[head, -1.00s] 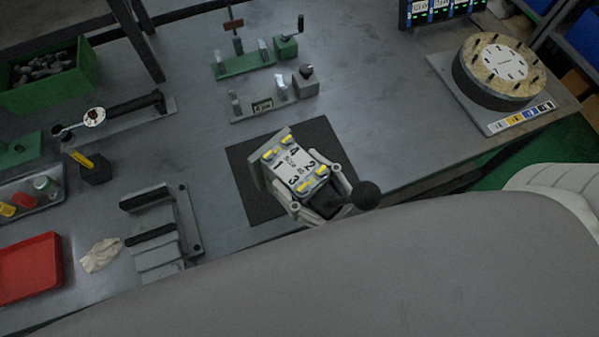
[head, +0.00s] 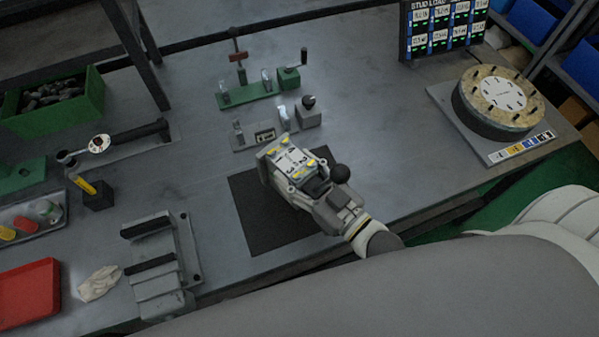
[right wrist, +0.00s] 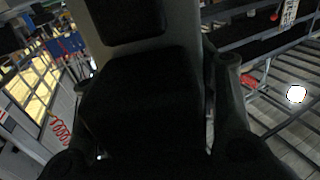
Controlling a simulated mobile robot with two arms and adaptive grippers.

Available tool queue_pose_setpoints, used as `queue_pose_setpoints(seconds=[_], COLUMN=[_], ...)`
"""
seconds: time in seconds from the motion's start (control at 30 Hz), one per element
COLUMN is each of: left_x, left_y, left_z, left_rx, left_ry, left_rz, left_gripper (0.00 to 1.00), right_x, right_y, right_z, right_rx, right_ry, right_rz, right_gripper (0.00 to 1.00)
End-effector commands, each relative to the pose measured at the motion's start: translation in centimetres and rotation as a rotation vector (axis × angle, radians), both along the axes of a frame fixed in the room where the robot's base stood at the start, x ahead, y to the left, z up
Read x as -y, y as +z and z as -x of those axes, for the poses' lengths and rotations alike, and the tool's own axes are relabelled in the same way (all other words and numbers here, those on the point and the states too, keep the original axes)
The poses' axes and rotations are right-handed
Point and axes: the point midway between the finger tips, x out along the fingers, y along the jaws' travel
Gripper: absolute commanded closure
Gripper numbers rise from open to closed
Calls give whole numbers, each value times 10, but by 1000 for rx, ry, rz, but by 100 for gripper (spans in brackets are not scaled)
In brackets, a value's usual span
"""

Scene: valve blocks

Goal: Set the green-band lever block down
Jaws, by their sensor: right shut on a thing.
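My right gripper (head: 312,190) is shut on a grey lever block (head: 291,164) with yellow bolts, a white numbered label on top and a black ball knob (head: 340,172). No green band shows clearly on it. In the head view the block overlaps the far part of a dark square mat (head: 262,222), tilted; its underside is hidden, so I cannot tell if it touches anything. In the right wrist view the dark block (right wrist: 140,105) fills the middle, close against the fingers. My left gripper is out of view.
Just beyond the block stand a grey fixture (head: 265,135) and a green fixture (head: 250,93). A grey stepped stand (head: 160,265) is left of the mat, a red tray (head: 25,295) further left. A round studded disc (head: 497,100) is at right. Bench right of the mat is clear.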

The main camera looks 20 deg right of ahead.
Motion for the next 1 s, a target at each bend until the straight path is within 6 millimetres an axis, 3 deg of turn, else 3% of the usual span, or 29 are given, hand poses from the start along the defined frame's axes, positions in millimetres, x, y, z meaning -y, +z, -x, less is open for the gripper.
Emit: queue_pose_setpoints(seconds=[0.07,0.33,0.8,0.83,1.0], left_x=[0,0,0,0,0], left_y=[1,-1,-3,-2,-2], left_z=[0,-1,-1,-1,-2], left_rx=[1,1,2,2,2], left_ry=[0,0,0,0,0], left_rz=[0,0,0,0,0], left_gripper=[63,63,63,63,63], right_x=[1,1,1,1,1], right_y=[2,-27,-34,-39,-39], right_z=[-5,-7,-6,-5,-5], right_rx=[15,15,15,0,0], right_ry=[0,-1,-1,0,0], right_rz=[-5,-5,-5,1,1], right_gripper=[100,100,100,43,25])
